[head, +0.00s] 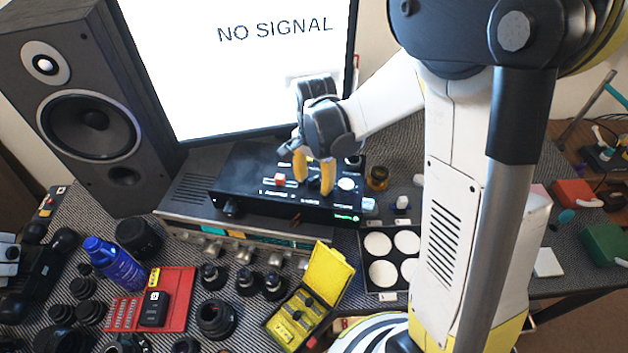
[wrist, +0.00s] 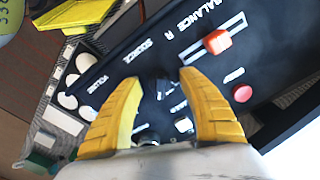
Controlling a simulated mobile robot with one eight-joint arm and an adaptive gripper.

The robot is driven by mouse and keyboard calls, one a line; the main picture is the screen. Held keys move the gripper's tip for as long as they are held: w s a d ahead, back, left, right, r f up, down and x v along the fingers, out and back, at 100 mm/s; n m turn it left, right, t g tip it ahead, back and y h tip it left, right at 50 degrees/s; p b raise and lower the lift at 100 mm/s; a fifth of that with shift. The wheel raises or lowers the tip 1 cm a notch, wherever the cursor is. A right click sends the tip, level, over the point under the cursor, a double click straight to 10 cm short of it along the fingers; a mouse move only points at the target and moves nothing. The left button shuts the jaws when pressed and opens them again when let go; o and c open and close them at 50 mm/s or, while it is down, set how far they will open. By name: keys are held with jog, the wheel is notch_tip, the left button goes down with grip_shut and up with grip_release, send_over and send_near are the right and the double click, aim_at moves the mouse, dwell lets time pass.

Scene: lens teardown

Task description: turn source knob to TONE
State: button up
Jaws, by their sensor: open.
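The black control box (head: 245,190) sits on top of a grey amplifier in front of the screen. My gripper (head: 313,186) is over the right half of its top, yellow fingers pointing down and apart. In the wrist view the gripper (wrist: 159,82) is open, with one finger on each side of a small dark knob (wrist: 160,90) near the SOURCE label (wrist: 138,52). I cannot tell whether the fingers touch it. Its pointer direction and the position labels are too small or hidden to read.
An orange-red slider (wrist: 217,42) marked BALANCE and a red button (wrist: 242,93) lie close to the right finger. The screen (head: 250,60) behind reads NO SIGNAL. A speaker (head: 85,110) stands left. A yellow case (head: 330,275) and a tray of white discs (head: 372,296) lie in front.

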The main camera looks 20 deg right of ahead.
grip_shut()
jog(key=n, duration=0.3)
jog(key=shift+n+b, duration=0.4)
jog(key=shift+n, duration=1.9)
grip_release()
